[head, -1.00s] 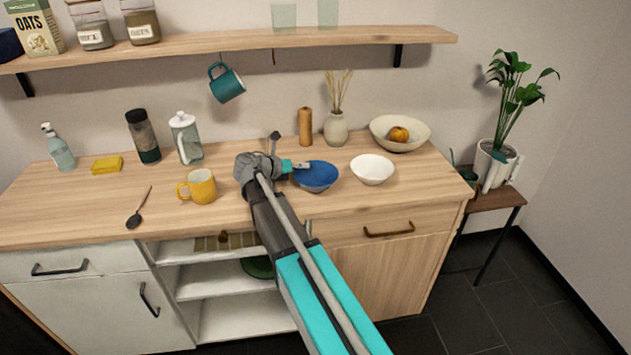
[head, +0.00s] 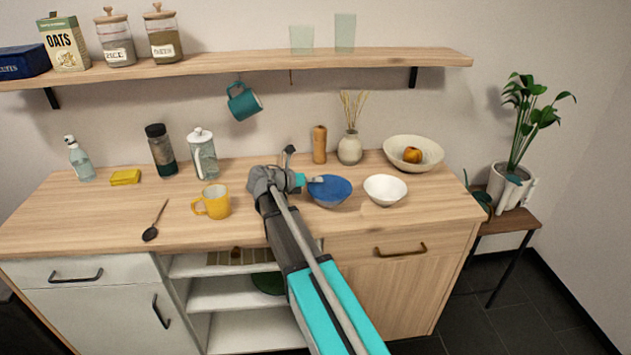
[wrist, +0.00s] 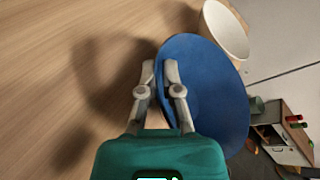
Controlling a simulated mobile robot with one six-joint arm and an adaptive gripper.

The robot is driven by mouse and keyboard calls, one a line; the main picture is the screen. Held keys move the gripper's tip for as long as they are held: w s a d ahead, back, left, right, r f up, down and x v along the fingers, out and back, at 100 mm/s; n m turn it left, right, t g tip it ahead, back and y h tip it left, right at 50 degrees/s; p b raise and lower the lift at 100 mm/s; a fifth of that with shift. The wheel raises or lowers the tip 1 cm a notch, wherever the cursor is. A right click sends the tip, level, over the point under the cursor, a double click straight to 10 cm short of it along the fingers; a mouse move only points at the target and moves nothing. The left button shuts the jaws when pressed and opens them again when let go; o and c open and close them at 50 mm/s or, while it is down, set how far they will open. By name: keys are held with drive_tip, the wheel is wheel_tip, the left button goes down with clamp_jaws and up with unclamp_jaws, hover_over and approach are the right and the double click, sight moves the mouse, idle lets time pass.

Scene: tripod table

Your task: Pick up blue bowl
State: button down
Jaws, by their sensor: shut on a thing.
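The blue bowl (head: 329,191) is at the middle right of the counter in the head view, left of a white bowl. My gripper (head: 314,181) is at its left rim. In the wrist view the blue bowl (wrist: 212,95) fills the right of centre, tilted in the picture. My gripper (wrist: 158,75) is shut on its rim, with one finger outside and one finger inside. A shadow lies on the wood to the left. I cannot tell for sure whether the bowl's base touches the counter.
The white bowl (head: 385,189) stands close to the right. A cream bowl with an orange fruit (head: 413,155), a vase (head: 349,149) and a wooden mill (head: 319,145) stand behind. A yellow mug (head: 212,202) is to the left. A shelf (head: 240,66) runs above.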

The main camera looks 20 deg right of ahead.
drive_tip(key=shift+r+p, duration=0.35)
drive_tip(key=shift+r, duration=0.35)
drive_tip(key=s+a+r+p, duration=0.2)
drive_tip(key=s+r+p, duration=0.8)
drive_tip(key=s, duration=0.4)
drive_tip(key=shift+a, duration=0.1)
drive_tip(key=shift+r+p, duration=0.8)
drive_tip(key=shift+p, duration=0.05)
drive_tip(key=shift+w+a, duration=0.1)
